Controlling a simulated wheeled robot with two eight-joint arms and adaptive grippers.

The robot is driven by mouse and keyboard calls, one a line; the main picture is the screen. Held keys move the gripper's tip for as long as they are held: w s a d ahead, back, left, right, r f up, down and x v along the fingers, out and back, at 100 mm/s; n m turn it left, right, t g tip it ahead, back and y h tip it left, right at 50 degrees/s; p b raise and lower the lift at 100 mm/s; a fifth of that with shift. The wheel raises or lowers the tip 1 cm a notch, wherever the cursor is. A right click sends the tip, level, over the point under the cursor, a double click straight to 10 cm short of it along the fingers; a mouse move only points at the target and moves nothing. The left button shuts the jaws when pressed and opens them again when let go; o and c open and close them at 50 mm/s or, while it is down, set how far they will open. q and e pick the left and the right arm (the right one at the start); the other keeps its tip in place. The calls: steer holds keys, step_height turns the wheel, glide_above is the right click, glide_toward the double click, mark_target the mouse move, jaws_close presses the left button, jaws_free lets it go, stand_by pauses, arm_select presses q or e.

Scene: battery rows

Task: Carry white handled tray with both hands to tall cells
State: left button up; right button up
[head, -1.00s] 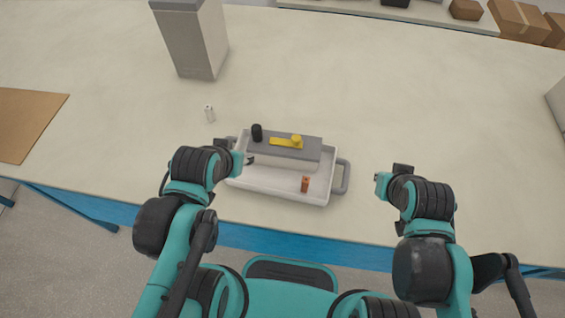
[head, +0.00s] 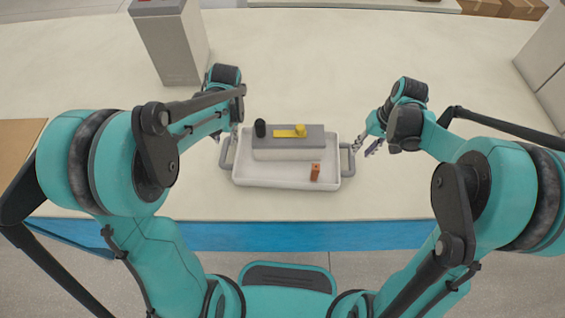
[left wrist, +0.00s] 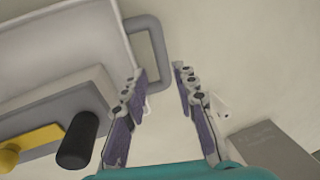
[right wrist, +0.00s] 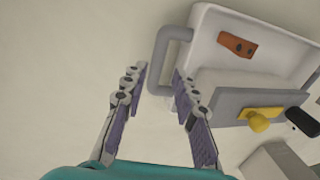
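The white tray (head: 285,184) with a grey handle on each short side rests on the table. Inside it are a grey block (head: 268,154) with a black cylinder (head: 260,128) and a yellow piece (head: 290,132) on top, and an orange-brown block (head: 315,172) on the tray floor. My left gripper (left wrist: 162,75) is open, its fingers close to the left handle (left wrist: 158,50). My right gripper (right wrist: 157,75) is open, its fingers close to the right handle (right wrist: 160,55). Neither grips a handle. A small white cell (left wrist: 221,106) lies beyond the left fingers; my left arm hides it in the head view.
A tall grey box (head: 172,45) stands at the back left, and another pale box (head: 545,65) at the right edge. A brown mat (head: 15,145) lies at the left.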

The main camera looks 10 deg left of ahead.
mark_target(224, 150)
arm_select(q)
steer(key=shift+w+a+f, duration=0.15)
steer(key=shift+a+f, duration=0.05)
steer(key=shift+f, duration=0.5)
arm_select(e)
steer(key=shift+f, duration=0.7)
arm_select(q)
steer(key=shift+f, duration=0.1)
arm_select(e)
steer(key=shift+f, duration=0.1)
